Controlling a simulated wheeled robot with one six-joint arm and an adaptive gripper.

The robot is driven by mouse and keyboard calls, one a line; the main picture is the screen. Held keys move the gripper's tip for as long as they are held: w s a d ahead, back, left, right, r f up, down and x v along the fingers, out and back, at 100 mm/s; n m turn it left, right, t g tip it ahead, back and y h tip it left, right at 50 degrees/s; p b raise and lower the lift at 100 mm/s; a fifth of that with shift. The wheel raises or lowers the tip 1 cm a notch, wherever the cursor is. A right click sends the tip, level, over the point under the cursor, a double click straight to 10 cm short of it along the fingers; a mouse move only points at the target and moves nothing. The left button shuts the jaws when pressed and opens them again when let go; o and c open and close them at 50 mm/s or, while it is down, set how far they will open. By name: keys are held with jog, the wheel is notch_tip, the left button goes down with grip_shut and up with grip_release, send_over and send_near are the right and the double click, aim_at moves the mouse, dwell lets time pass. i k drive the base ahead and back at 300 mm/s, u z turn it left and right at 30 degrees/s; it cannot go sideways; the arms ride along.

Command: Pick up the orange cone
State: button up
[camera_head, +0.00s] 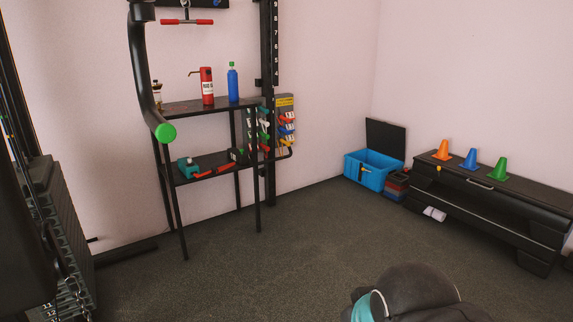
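The orange cone (442,150) stands upright at the left end of a low black bench (545,198) by the right wall. A blue cone (469,160) and a green cone (498,170) stand to its right in a row, apart from it. The orange cone's top and sides are in clear view. My gripper is not in view, so its state cannot be seen.
A blue open box (375,169) stands on the floor left of the bench. A black shelf (210,104) with bottles stands against the back wall. The grey floor (270,260) between is clear. A dark rounded shape with a teal end shows at the bottom.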

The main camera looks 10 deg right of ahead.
aim_at(442, 155)
jog(key=z, duration=0.05)
jog(key=i, duration=2.05)
jog(key=z, duration=0.85)
jog(key=i, duration=2.1)
jog(key=z, duration=1.15)
jog(key=i, duration=0.45)
jog(key=z, duration=0.1)
